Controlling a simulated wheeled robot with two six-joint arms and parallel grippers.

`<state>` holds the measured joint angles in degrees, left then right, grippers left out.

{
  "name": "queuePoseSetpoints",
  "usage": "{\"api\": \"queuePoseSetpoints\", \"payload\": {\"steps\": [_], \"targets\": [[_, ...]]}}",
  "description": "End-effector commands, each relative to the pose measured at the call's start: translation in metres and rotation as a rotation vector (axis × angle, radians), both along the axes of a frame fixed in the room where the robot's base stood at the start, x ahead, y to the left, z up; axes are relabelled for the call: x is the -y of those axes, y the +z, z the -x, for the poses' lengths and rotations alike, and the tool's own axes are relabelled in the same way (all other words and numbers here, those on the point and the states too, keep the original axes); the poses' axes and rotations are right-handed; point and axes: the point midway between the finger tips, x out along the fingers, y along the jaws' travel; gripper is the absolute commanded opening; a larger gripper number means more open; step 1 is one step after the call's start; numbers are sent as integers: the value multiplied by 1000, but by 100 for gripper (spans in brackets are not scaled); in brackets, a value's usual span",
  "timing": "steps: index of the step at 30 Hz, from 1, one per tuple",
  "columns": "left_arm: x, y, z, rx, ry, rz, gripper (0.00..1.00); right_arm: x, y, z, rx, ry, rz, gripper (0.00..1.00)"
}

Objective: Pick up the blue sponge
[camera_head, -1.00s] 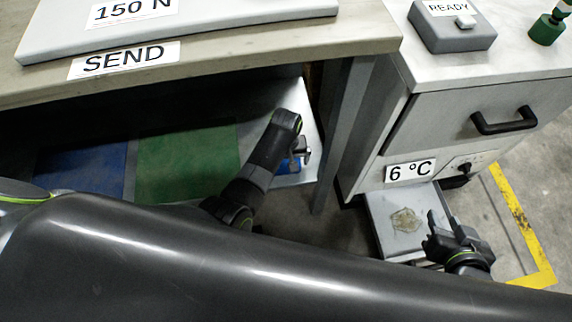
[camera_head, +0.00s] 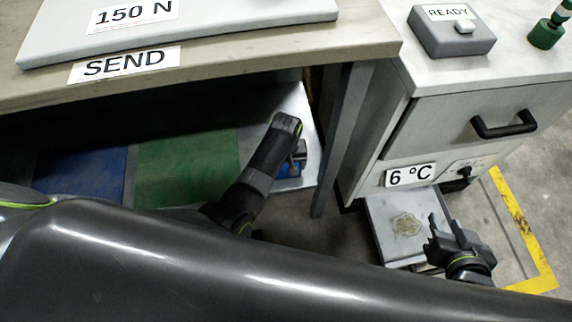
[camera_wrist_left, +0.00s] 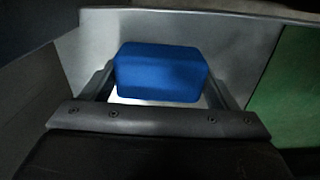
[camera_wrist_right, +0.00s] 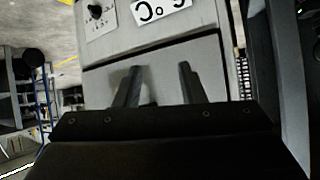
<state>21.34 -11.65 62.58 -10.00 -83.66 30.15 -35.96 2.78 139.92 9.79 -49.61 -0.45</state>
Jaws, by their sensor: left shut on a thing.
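The blue sponge (camera_wrist_left: 160,72) is a block between the two fingers of my left gripper (camera_wrist_left: 165,85) in the left wrist view. The gripper is shut on it. In the head view only a small part of the sponge (camera_head: 291,170) shows beside my left gripper (camera_head: 297,157), over the pale grey end of the shelf under the bench. I cannot tell whether the sponge touches the shelf. My right gripper (camera_head: 446,238) is at the lower right, near the low grey tray. In the right wrist view its fingers (camera_wrist_right: 157,85) stand apart with nothing between them.
The shelf has a green area (camera_head: 188,165) and a blue area (camera_head: 85,172) left of the pale end. The bench top (camera_head: 230,62) overhangs it. A grey leg (camera_head: 340,140) stands right of my left gripper. A cabinet (camera_head: 440,115) and the low tray (camera_head: 385,222) are further right.

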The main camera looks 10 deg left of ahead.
Motion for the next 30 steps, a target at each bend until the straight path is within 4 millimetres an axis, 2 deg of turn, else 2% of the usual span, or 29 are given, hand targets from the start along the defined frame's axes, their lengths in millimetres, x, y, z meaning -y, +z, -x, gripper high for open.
{"api": "queuePoseSetpoints", "payload": {"steps": [5, 11, 22, 30], "targets": [[0, 4, 0, 0, 0, 0, 59, -2, -10, 8, -70, 3, -13, 36], [0, 12, 0, 0, 0, 0, 59, -6, -32, 30, -228, 13, -43, 36], [0, 32, -1, 1, 0, 0, 59, -21, -74, 101, -644, 45, -123, 36], [0, 62, 0, 0, 0, 0, 59, -8, -108, 113, -789, 0, -74, 36]]}}
